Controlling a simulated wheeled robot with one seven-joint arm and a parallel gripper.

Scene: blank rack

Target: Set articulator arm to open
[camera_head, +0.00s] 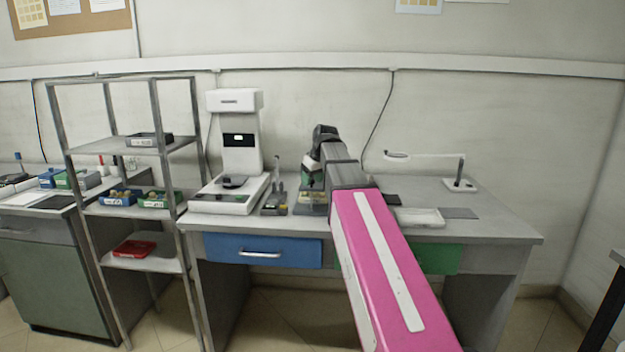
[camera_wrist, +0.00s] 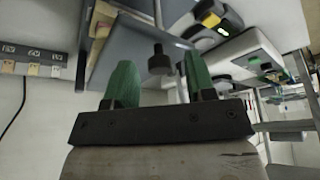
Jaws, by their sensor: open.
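My gripper (camera_head: 312,178) is over the middle of the desk, at the end of my pink arm. In the wrist view its two green fingers (camera_wrist: 159,64) are apart, with a dark round knob (camera_wrist: 160,59) on a thin metal rod showing between them. I cannot tell whether the fingers touch the knob. The knob seems to belong to the articulator, but I cannot be sure. In the head view a small stand with a pale yellowish base (camera_head: 312,198) sits under my gripper. My gripper and wrist hide much of it, so its arm's position cannot be told.
A tall white machine (camera_head: 238,150) stands left of my gripper, with small tools (camera_head: 275,200) between them. A white tray (camera_head: 419,217) and a lamp (camera_head: 459,184) are to the right. A metal rack (camera_head: 158,150) stands at the left.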

